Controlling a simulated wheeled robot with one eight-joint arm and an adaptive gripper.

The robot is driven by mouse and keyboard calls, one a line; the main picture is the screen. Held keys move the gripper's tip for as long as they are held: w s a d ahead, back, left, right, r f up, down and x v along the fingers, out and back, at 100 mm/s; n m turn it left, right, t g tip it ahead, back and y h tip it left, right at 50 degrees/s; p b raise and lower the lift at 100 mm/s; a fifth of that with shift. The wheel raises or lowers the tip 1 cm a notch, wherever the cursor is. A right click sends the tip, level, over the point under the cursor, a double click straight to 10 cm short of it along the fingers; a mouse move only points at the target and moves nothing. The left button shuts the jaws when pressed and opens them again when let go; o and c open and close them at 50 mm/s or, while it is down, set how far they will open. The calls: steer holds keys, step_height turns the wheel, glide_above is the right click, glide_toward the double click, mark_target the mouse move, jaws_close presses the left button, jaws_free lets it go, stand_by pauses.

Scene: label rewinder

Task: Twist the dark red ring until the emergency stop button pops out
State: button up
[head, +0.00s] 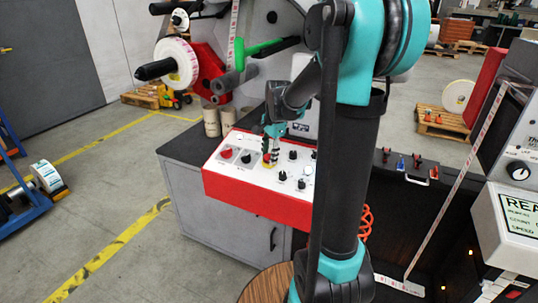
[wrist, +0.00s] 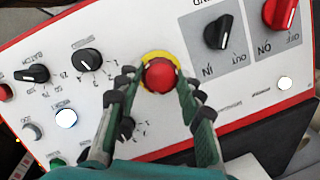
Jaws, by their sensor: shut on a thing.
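The emergency stop button (wrist: 160,74) is a round red cap on the white control panel, seen in the wrist view inside a yellow collar (wrist: 147,57). A darker red ring (wrist: 148,86) edges the cap. My gripper (wrist: 159,80) has its two dark fingertips on the left and right sides of the button, shut on it. In the head view, the button's yellow collar (head: 267,157) shows small under my gripper (head: 270,151), which comes down from above. How far the button stands out from the panel cannot be told.
The white panel (head: 240,174) has a red front edge. Close around the button are black rotary knobs (wrist: 87,61) and (wrist: 217,32), a red knob (wrist: 280,13) and a white lamp (wrist: 66,118). A screen unit (head: 515,225) stands at the right.

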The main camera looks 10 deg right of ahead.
mark_target(274, 167)
steer(key=shift+m, duration=0.9)
steer(key=o, duration=1.2)
steer(key=shift+c, duration=0.2)
step_height(274, 167, up, 12)
steer(key=s+d, duration=0.1)
steer(key=s, duration=0.1)
steer(key=shift+d, duration=0.15)
steer(key=shift+f, duration=0.15)
